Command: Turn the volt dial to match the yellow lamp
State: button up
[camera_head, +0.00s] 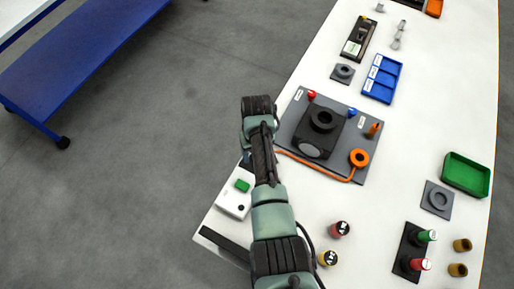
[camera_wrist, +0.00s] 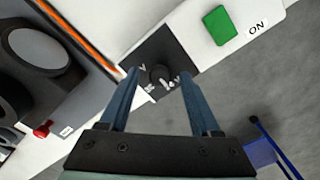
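The volt dial (camera_wrist: 160,76) is a small black knob on a dark panel with white markings, including a V and what looks like 10V. My gripper (camera_wrist: 158,73) is open, with one finger on each side of the dial. I cannot tell whether the fingers touch it. The panel is on a white box (camera_head: 233,202) with a green button (camera_wrist: 220,26) marked ON. In the head view my arm hides most of the gripper. A short yellow cylinder with a black, labelled top (camera_head: 328,258) stands on the table and may be the yellow lamp; its label is unreadable.
A red cylinder with a black top (camera_head: 340,229) stands close by. A grey plate (camera_head: 364,171) with a black block (camera_head: 318,134) and orange cable lies beyond. A black rack (camera_head: 411,250) with green and red pieces is at right. The white box is near the table edge.

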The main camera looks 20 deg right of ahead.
jog(key=shift+r, duration=0.1)
notch_tip(320, 180, up, 13)
jog(key=b, duration=0.1)
dwell(0.5)
dwell(0.4)
jog(key=w+a+r+t+h+b, duration=0.1)
jog(key=w+r+t+b, duration=0.1)
jog(key=w+r+t, duration=0.55)
jog(key=w+a+r+t+h, duration=0.1)
jog(key=w+a+r+t, duration=0.15)
jog(key=r, duration=0.75)
jog(key=w+a+r+t, duration=0.2)
jog(key=w+r+t, duration=0.2)
jog(key=r, duration=0.5)
jog(key=s+a+r+t, duration=0.3)
jog(key=s+r, duration=0.3)
jog(key=r, duration=0.4)
jog(key=s+a+r+t+y+b, duration=0.1)
jog(key=s+a+r+t, duration=0.1)
jog(key=s+r+t, duration=0.4)
jog(key=s+a+r+n+t+y+b, duration=0.1)
jog(key=s+a+r+t, duration=0.2)
jog(key=s+r, duration=0.4)
notch_tip(320, 180, up, 7)
jog(key=shift+a+f+t, duration=0.15)
jog(key=shift+a+t, duration=0.2)
jog(key=shift+t, duration=0.35)
